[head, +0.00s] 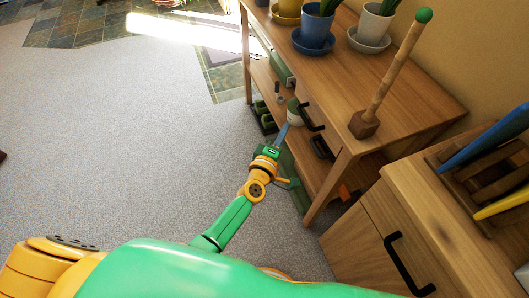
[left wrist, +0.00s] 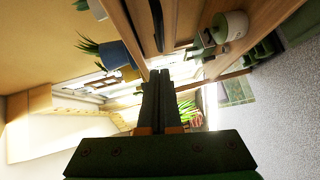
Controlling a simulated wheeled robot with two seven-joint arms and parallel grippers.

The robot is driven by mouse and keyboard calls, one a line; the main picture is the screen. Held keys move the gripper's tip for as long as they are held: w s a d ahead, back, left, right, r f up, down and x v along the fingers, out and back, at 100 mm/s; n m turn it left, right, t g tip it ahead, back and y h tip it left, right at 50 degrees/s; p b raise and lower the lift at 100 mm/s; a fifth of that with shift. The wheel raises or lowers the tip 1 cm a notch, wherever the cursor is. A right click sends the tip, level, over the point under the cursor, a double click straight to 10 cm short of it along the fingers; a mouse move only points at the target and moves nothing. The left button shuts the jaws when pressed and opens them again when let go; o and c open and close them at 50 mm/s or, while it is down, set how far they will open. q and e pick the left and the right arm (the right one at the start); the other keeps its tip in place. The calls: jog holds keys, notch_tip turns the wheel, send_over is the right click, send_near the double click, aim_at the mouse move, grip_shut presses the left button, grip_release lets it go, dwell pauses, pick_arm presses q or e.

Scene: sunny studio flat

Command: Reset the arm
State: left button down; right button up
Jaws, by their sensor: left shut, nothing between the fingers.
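My left arm reaches out from the bottom left in the head view, green and orange. Its gripper (head: 282,134) is shut and empty, just in front of the wooden console table (head: 345,155), near its lower shelf. In the left wrist view, the shut fingers (left wrist: 159,85) point forward with nothing between them. Whether the fingers touch the table cannot be told. My right gripper is not in view.
Potted plants stand on the table, including a blue pot (head: 316,30), beside a wooden post with a green tip (head: 397,72). A white pot (head: 294,112) shows by the lower shelf. A wooden cabinet (head: 365,245) stands at the right. Grey carpet (head: 130,150) lies open on the left.

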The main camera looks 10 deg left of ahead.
pick_arm(q)
jog(key=p+v, duration=0.1)
jog(key=v, duration=0.7)
jog(key=s+a+f+m+g+p, duration=0.3)
jog(key=s+f+m+g, duration=0.25)
jog(key=s+f, duration=0.4)
jog(key=s+a+f+m+g+p, duration=0.25)
jog(key=s+f+m+g, duration=0.35)
jog(key=s+f, duration=0.4)
jog(key=s+a+f+m+g+y, duration=0.1)
jog(key=s+a+f+m+g, duration=0.1)
jog(key=s, duration=0.4)
jog(key=s+a+f+m+g+y+p, duration=0.1)
jog(key=s+a+f+m+g, duration=0.1)
jog(key=s, duration=0.5)
jog(key=a+f+m, duration=0.1)
jog(key=a, duration=0.1)
jog(key=shift+s+a+y, duration=0.25)
jog(key=shift+a+y, duration=0.1)
jog(key=shift+y, duration=0.05)
jog(key=shift+f, duration=0.1)
